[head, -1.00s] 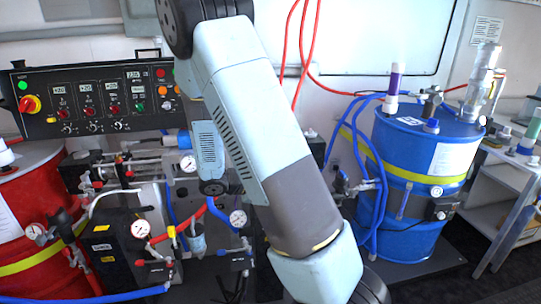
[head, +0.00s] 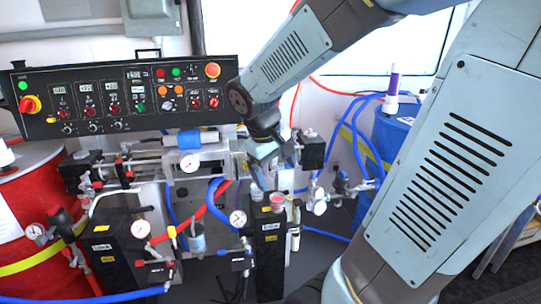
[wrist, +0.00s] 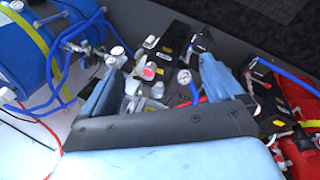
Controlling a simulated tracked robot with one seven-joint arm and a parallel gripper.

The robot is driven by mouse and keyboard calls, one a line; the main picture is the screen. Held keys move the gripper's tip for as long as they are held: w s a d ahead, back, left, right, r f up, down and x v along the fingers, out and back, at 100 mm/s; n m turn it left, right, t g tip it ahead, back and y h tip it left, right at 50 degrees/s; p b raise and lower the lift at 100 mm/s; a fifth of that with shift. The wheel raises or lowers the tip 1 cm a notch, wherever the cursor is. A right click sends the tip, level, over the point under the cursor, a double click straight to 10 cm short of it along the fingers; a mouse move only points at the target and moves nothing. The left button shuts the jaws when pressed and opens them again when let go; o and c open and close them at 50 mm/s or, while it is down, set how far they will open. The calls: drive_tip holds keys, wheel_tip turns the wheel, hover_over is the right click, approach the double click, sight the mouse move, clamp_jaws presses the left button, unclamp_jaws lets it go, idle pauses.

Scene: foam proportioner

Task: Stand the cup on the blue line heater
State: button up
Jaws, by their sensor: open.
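A small pale, round thing with a pink-red top (head: 277,201), which looks like the cup, shows just below my gripper (head: 275,178) in the head view. In the wrist view this cup (wrist: 149,72) lies between my two spread fingers (wrist: 160,63). My gripper is open, points down and holds nothing. A tall black box with yellow labels (head: 268,250), apparently the blue line heater, stands below. The cup appears at the top of this box, but I cannot tell whether it rests there. My fingers partly hide the area around it.
Another black box (head: 112,255) stands left, with gauges, valves and hoses between. A red drum (head: 30,195) is at the far left and a blue drum (head: 388,140) at the right, partly behind my arm. A control panel (head: 125,95) rises behind. Pipes and gauges crowd the gripper.

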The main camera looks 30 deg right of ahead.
drive_tip(key=s+a+r+m+t+y, duration=0.2)
drive_tip(key=s+a+r+t+y, duration=0.1)
drive_tip(key=s+r, duration=0.4)
drive_tip(key=shift+s+a+r+t, duration=0.25)
drive_tip(key=shift+a+r+t, duration=0.55)
drive_tip(key=shift+a, duration=0.4)
